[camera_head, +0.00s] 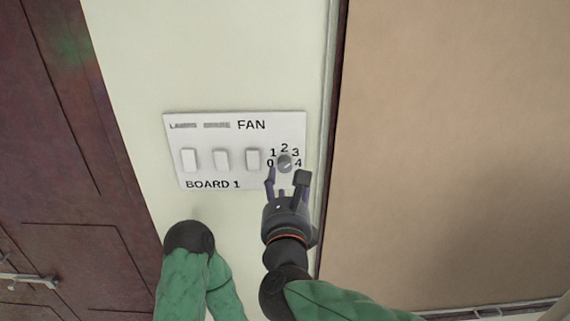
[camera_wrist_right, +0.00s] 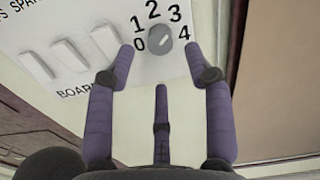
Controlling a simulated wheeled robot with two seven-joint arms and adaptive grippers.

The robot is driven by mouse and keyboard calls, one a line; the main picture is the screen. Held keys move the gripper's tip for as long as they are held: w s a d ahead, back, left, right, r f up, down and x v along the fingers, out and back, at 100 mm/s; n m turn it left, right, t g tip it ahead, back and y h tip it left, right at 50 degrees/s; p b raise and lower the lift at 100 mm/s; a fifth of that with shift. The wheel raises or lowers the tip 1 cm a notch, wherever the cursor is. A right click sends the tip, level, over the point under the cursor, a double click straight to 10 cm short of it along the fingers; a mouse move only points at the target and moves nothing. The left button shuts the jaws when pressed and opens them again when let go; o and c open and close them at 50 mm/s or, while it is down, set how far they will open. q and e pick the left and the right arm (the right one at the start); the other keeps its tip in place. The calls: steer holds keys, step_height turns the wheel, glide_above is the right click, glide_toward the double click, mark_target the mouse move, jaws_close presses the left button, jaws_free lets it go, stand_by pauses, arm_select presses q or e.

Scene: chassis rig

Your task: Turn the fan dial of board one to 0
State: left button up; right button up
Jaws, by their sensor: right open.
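The fan dial (camera_head: 284,161) is a small round grey knob on the right part of the white board one panel (camera_head: 213,173), with the numbers 0 to 4 around it. In the right wrist view the dial (camera_wrist_right: 158,41) carries a light slanted mark; I cannot tell surely which number it points to. My right gripper (camera_head: 285,178) is open just in front of and below the dial. In the wrist view its fingertips (camera_wrist_right: 159,52) stand to either side of the dial, apart from it, with a third finger below. My left gripper is not in view.
Several white rocker switches (camera_head: 222,159) sit left of the dial on the same panel. A dark red door (camera_head: 60,130) with a handle stands at the left. A frame edge and a tan surface (camera_head: 450,150) lie close at the right.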

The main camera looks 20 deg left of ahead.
mark_target(285, 167)
steer(key=p+x, duration=0.1)
steer(key=x, duration=0.5)
steer(key=shift+f, duration=0.1)
jaws_close()
